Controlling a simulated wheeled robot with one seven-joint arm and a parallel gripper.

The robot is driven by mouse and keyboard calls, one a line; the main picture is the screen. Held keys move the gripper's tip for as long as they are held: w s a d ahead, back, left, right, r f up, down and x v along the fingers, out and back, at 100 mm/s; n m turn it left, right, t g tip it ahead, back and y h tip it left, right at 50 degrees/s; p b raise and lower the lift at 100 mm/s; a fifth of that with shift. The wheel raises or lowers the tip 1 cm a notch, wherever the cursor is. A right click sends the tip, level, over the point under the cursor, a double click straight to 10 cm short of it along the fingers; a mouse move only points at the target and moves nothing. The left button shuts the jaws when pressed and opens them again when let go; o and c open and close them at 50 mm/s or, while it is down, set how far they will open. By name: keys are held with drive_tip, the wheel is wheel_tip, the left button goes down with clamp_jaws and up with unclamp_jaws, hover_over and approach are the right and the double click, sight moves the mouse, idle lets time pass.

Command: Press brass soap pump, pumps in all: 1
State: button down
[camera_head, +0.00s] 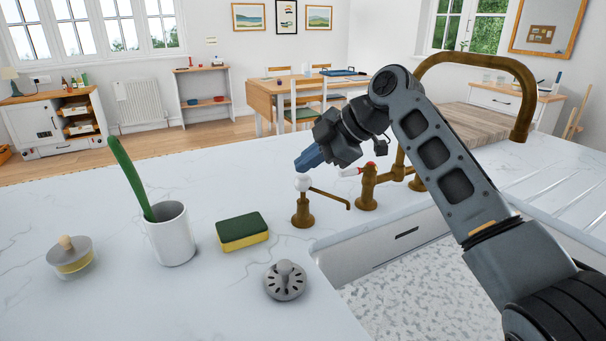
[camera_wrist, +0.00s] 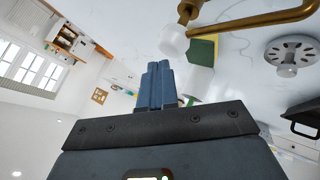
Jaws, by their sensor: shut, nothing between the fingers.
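The brass soap pump (camera_head: 303,213) stands upright on the white counter by the sink's left edge. It has a white knob (camera_head: 303,183) on top and a thin spout pointing right. In the wrist view the pump's brass body (camera_wrist: 188,9) is at the top edge, with the white knob (camera_wrist: 173,39) just beyond my fingertips. My gripper (camera_head: 301,163), with blue fingers, is shut and empty, tilted down to the left just above the knob. It also shows in the wrist view (camera_wrist: 160,66). A small gap seems to separate fingertips and knob.
Right of the pump are a brass tap (camera_head: 368,190) with a red-and-white lever and the sink (camera_head: 430,265). A grey strainer (camera_head: 285,282) lies in front.

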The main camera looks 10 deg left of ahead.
drive_tip(key=shift+r, duration=0.3)
drive_tip(key=shift+r+p, duration=1.4)
drive_tip(key=shift+r, duration=1.1)
drive_tip(key=shift+f, duration=0.1)
